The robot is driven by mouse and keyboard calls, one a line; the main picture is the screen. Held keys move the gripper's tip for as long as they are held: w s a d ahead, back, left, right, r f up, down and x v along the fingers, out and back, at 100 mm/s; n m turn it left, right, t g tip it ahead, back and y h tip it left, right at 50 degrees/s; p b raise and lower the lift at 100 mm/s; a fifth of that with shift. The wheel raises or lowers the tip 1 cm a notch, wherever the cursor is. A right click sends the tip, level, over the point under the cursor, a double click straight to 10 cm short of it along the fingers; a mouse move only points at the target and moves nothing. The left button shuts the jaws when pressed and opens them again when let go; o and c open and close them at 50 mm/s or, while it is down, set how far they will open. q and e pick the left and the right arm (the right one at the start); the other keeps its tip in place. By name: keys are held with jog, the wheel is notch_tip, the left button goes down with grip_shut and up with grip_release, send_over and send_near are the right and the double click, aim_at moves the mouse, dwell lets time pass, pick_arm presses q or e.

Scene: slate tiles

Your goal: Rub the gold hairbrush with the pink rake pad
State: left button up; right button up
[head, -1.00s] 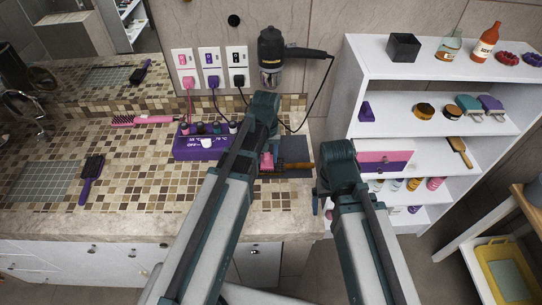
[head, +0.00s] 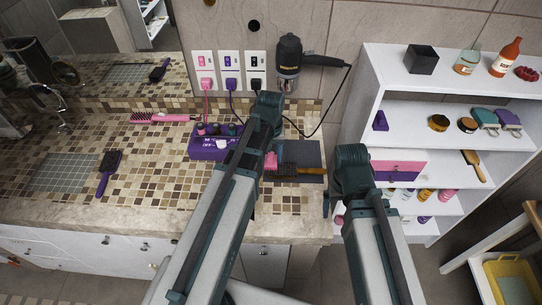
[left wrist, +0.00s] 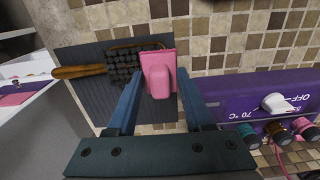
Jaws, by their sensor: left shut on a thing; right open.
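The gold hairbrush (head: 312,171) lies on a dark mat on the counter. In the left wrist view its gold handle (left wrist: 80,71) points left and its dark bristles (left wrist: 124,66) face up. My left gripper (left wrist: 160,88) is shut on the pink rake pad (left wrist: 158,72), which also shows in the head view (head: 271,160). The pad is at the bristle end of the brush and overlaps its edge in the wrist view; I cannot tell whether they touch. My right gripper (head: 327,205) is open and mostly hidden behind its own arm, near the counter's right end.
The dark mat (head: 309,153) lies under the brush. A purple box with knobs (head: 207,148) stands left of it. A pink brush (head: 160,117) and a purple brush (head: 108,172) lie further left. A white shelf (head: 400,82) stands at the right.

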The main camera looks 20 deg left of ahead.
pick_arm(q)
jog(key=shift+r+p, duration=1.65)
jog(key=shift+r, duration=0.45)
notch_tip(320, 180, up, 3)
jog(key=p, duration=0.3)
jog(key=shift+d, duration=0.1)
